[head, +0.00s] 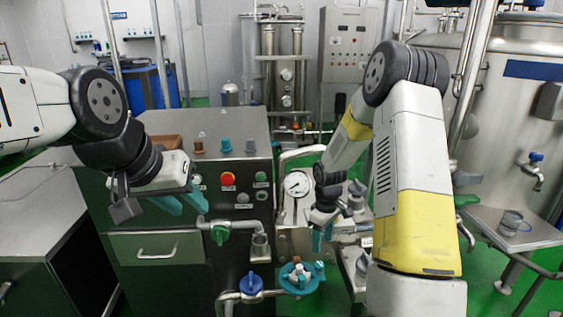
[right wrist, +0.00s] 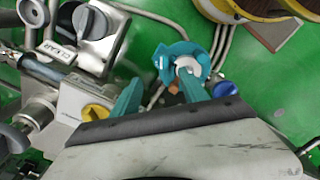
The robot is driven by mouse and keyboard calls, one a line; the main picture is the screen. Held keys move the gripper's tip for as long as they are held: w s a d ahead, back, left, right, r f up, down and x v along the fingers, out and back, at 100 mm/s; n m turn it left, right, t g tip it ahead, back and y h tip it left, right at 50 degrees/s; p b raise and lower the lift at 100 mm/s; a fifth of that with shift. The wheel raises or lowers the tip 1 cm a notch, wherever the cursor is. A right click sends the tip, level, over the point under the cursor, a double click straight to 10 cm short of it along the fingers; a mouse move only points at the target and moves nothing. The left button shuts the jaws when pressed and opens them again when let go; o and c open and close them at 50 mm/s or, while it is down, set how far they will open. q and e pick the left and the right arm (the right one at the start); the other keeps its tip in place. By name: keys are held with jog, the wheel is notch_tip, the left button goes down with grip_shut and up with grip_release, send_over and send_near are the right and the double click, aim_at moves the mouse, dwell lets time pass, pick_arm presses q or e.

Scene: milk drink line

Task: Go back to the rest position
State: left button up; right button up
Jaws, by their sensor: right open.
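My left gripper (head: 192,209) hangs in front of the steel control cabinet at the left of the head view. Its two teal fingers stand apart with nothing between them. My right gripper (head: 318,236) points down beside the pressure gauge, near the middle of the head view. In the right wrist view my right gripper (right wrist: 160,92) shows its two teal fingers spread wide and empty. Pipework and a green floor show beyond the fingers.
The control cabinet (head: 250,142) bears knobs and a red button (head: 228,178). A pressure gauge (head: 297,184), a teal valve wheel (head: 300,277) and a blue valve knob (head: 251,284) are close to my right gripper. A steel tank (head: 500,120) and a side shelf (head: 540,233) holding a cup (head: 511,221) stand right.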

jog(key=s+r+m+t, duration=0.1)
jog(key=s+r+m, duration=0.15)
jog(key=r, duration=0.75)
jog(key=s+r+m+t, duration=0.15)
jog(key=s+r, duration=0.25)
jog(key=r, duration=0.6)
jog(key=s+a+r+m+t+y, duration=0.1)
jog(key=s+r+m, duration=0.1)
jog(key=s+r, duration=0.3)
jog(key=s+a+r+m+t+y, duration=0.1)
jog(key=s+r, duration=0.5)
jog(key=s, duration=0.6)
jog(key=shift+a+r+m+t, duration=0.2)
jog(key=shift+a+m+t, duration=0.25)
jog(key=shift+m+t, duration=0.35)
